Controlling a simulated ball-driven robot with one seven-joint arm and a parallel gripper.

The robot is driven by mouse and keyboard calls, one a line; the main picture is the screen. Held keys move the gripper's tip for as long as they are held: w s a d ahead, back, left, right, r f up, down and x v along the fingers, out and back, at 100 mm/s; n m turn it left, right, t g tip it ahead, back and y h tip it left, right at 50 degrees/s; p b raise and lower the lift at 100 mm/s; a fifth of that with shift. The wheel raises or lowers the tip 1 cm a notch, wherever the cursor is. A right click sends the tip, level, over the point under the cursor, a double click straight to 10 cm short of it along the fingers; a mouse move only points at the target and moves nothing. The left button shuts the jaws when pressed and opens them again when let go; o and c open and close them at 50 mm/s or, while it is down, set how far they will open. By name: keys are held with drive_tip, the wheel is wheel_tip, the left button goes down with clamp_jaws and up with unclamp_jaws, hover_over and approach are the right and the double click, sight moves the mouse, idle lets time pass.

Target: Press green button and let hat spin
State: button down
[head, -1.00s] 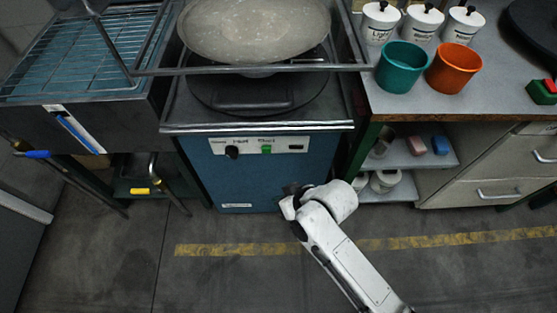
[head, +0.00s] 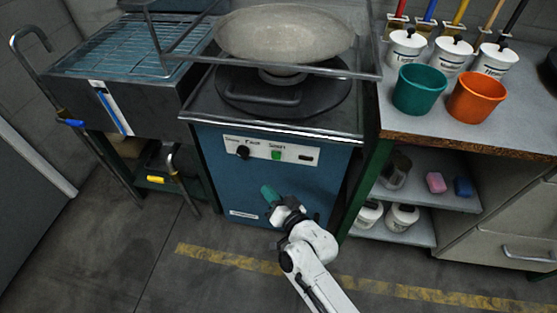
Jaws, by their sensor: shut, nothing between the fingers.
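The green button (head: 276,155) sits on the white control strip on the front of the blue press. A grey hat (head: 285,38) with a wide, round form rests above the dark round plate on top of the press. My gripper (head: 268,193) is in front of the blue panel, below the button and apart from it. Its teal fingertips are together and hold nothing. I cannot tell how far the fingertips are from the panel.
A metal frame bar (head: 265,67) crosses in front of the hat. A black knob (head: 243,152) is left of the button. A teal cup (head: 418,89) and an orange cup (head: 476,97) stand on the right bench. Floor before the press is free.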

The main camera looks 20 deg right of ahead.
sight(276, 156)
drive_tip(key=w+d+b, duration=0.5)
drive_tip(key=w+b, duration=0.2)
idle(0.6)
drive_tip(key=shift+w+d, duration=0.15)
idle(1.8)
drive_tip(key=shift+w+d+b, duration=0.2)
drive_tip(key=shift+w+b, duration=0.05)
drive_tip(key=shift+b, duration=0.15)
